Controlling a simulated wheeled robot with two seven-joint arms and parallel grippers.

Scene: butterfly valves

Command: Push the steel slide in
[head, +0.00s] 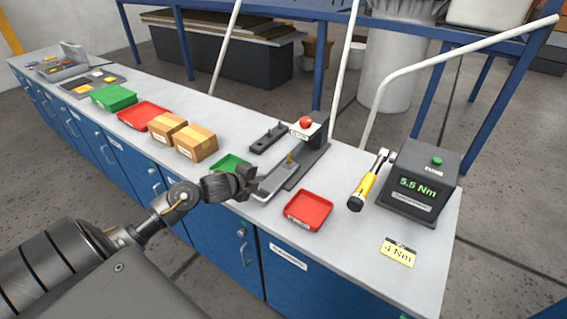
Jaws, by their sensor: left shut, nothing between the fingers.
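A small brass-coloured pin (289,159) stands up by the slide. A red knob (306,122) tops the fixture's rear post. My left gripper (248,184) is shut and empty, right at the slide's outer end; I cannot tell whether they touch. My right gripper is not in view.
A red tray (308,211) sits right of the slide, and a green tray (226,163) is behind my gripper. Cardboard boxes (196,142) stand to the left. A torque tester (419,181) and a yellow-handled tool (364,188) stand at right. A dark block (268,138) lies behind.

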